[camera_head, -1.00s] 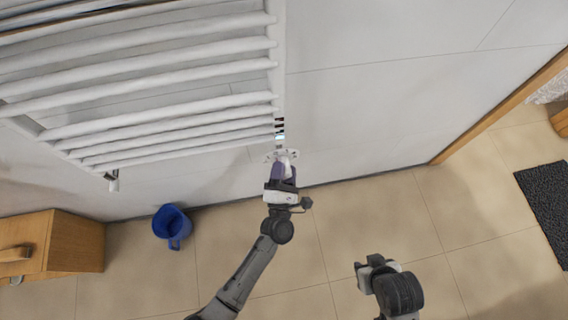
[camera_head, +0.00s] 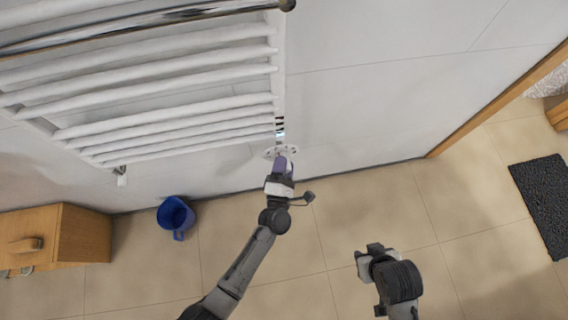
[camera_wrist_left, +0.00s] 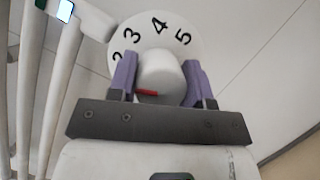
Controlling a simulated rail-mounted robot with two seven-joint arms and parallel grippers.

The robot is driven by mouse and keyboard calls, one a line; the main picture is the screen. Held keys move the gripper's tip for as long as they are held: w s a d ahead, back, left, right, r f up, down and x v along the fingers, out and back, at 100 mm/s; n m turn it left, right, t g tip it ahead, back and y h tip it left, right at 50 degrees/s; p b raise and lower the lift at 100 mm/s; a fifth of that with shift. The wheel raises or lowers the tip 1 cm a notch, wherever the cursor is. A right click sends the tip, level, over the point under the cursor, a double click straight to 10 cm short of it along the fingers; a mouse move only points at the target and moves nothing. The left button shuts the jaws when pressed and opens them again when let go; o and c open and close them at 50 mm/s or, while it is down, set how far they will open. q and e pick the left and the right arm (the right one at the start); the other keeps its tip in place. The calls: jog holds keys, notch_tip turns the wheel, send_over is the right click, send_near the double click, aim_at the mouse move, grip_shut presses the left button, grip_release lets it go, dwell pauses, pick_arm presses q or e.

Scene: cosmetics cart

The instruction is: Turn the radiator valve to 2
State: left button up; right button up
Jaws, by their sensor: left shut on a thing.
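The radiator valve's round white dial plate (camera_wrist_left: 150,30) shows black numbers 3, 4 and 5, and a partly hidden number that looks like 2 at the left. Its white knob (camera_wrist_left: 160,72) carries a red mark (camera_wrist_left: 147,93) low on its left side, pointing towards my left finger pad; the number it lines up with is hidden. My left gripper (camera_wrist_left: 160,78) is shut on the knob, a purple finger on each side. In the head view the left gripper (camera_head: 284,163) is at the plate below the radiator's right end. My right gripper (camera_head: 368,252) hangs over the floor; its jaws are unclear.
The white towel radiator (camera_head: 180,75) fills the upper left wall. A blue bucket (camera_head: 176,214) and a wooden cabinet (camera_head: 80,235) stand on the floor at left. A dark mat (camera_head: 545,195) lies at right. The floor between is clear.

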pick_arm(q)
jog(key=o, duration=0.9)
jog(key=shift+s, duration=0.15)
jog(key=p+v, duration=0.2)
jog(key=v, duration=1.1)
jog(key=shift+s+a, duration=0.15)
jog(key=shift+s, duration=0.1)
